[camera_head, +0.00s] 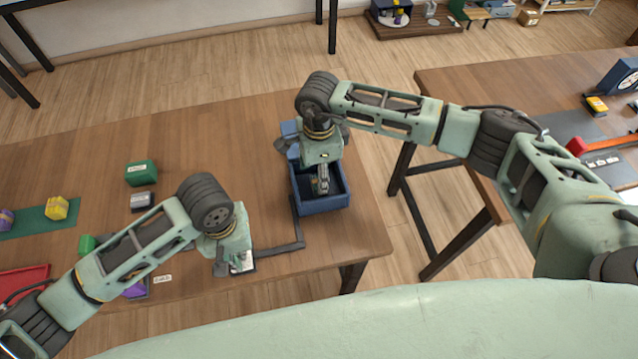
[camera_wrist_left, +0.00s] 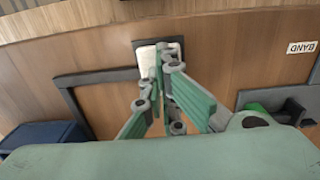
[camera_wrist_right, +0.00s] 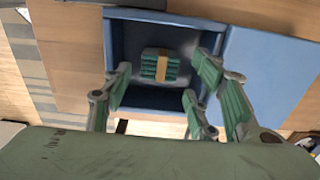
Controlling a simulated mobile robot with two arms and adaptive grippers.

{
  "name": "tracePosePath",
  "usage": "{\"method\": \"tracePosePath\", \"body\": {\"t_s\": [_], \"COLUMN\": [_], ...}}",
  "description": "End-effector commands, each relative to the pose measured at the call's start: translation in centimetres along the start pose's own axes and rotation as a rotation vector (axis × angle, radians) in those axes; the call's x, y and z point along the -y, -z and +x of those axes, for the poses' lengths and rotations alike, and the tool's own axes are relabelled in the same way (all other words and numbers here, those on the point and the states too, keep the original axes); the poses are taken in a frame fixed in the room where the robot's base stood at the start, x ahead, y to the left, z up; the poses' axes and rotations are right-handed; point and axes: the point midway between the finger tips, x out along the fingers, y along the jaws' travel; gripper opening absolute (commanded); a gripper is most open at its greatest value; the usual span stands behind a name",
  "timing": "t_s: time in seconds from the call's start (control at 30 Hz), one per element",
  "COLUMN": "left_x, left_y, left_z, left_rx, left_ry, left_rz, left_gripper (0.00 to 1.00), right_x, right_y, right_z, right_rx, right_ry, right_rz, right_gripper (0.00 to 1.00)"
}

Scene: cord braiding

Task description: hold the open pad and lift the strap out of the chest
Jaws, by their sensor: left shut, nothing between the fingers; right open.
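The blue chest (camera_head: 335,204) stands open on the table, its blue lid (camera_wrist_right: 262,75) swung back. The strap, a folded green bundle with a tan band (camera_wrist_right: 160,66), lies on the chest floor in the right wrist view. My right gripper (camera_wrist_right: 158,88) is open above the chest, fingers either side of the strap in that view; contact cannot be told. The pale open pad (camera_wrist_left: 147,58) lies on the table, joined to the chest by a dark strip. My left gripper (camera_wrist_left: 161,78) is shut and empty at the pad, partly covering it; whether it touches cannot be told.
A green box (camera_head: 140,173), a dark small box (camera_head: 143,201) and a green mat (camera_head: 30,222) with yellow and purple pieces lie left. A label reading BAND (camera_wrist_left: 301,47) is near the table edge. Another table (camera_head: 480,85) stands right, across a gap.

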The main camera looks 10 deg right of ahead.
Motion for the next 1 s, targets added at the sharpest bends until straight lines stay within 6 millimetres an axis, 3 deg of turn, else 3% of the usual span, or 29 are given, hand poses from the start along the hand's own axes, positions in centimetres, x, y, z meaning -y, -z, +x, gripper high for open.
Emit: {"method": "tracePosePath", "body": {"t_s": [0.6, 0.9, 1.0], "left_x": [0.0, 0.0, 0.0], "left_y": [-0.1, -0.1, -0.1], "left_z": [0.1, 0.1, 0.1], "left_rx": [0.004, 0.004, 0.004], "left_ry": [0.001, 0.001, 0.001], "left_rz": [0.001, 0.001, 0.001], "left_gripper": [0.0, 0.0, 0.0], "right_x": [-0.1, 0.0, 0.0], "right_y": [0.0, 0.0, 0.0], "right_z": [4.2, 4.4, 4.4], "right_rx": [-0.001, -0.001, -0.001], "right_ry": [-0.001, 0.0, 0.0], "right_rz": [0.0, 0.0, 0.0], "right_gripper": [0.53, 0.53, 0.45]}}
